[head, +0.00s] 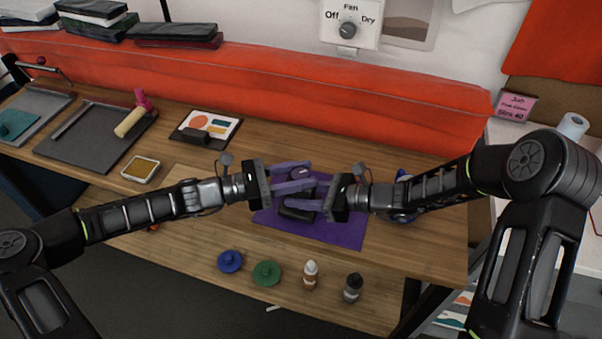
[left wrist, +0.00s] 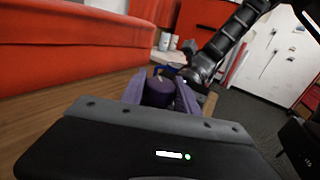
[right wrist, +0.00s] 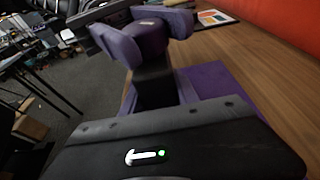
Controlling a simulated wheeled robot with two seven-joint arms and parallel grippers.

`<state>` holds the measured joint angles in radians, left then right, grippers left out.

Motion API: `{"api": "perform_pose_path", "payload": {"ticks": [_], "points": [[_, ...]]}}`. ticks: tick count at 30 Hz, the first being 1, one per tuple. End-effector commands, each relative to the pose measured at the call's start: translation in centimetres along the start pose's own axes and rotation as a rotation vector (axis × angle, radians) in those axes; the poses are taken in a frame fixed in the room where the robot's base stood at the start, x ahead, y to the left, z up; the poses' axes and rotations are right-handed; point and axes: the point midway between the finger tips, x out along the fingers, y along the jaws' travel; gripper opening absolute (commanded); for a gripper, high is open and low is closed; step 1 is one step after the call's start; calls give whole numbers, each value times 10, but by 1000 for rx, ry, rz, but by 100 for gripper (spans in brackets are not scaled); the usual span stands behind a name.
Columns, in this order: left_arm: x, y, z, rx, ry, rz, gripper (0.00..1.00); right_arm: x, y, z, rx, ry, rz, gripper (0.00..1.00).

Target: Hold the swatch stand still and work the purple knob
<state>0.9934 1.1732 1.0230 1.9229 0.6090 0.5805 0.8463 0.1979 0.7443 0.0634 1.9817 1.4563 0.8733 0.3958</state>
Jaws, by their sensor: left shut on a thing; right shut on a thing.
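The swatch stand (head: 296,214) is a dark block on a purple mat (head: 345,232), partly hidden by my grippers. Its purple knob (head: 299,172) is on top; it also shows in the left wrist view (left wrist: 158,92) and right wrist view (right wrist: 150,36). My left gripper (head: 307,174) is shut on the knob, one purple finger on each side. My right gripper (head: 302,202) is shut on the stand's dark body (right wrist: 155,86), lower than the left fingers. The contact of the right fingertips is partly hidden.
A blue knob (head: 230,261), a green knob (head: 267,272) and two small bottles (head: 310,276) (head: 352,288) stand along the front. A red padded bolster (head: 300,85) runs behind.

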Motion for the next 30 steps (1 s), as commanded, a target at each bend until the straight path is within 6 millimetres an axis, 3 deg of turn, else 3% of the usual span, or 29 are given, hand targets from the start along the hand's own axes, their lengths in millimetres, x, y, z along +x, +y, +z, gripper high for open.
{"api": "perform_pose_path", "payload": {"ticks": [18, 30], "points": [[0, -1, -1, 2, 3, -434, 0, 1, 1, 1, -2, -2, 4, 0], [-1, -1, -1, 0, 5, -507, 0, 1, 1, 1, -2, -2, 4, 0]]}}
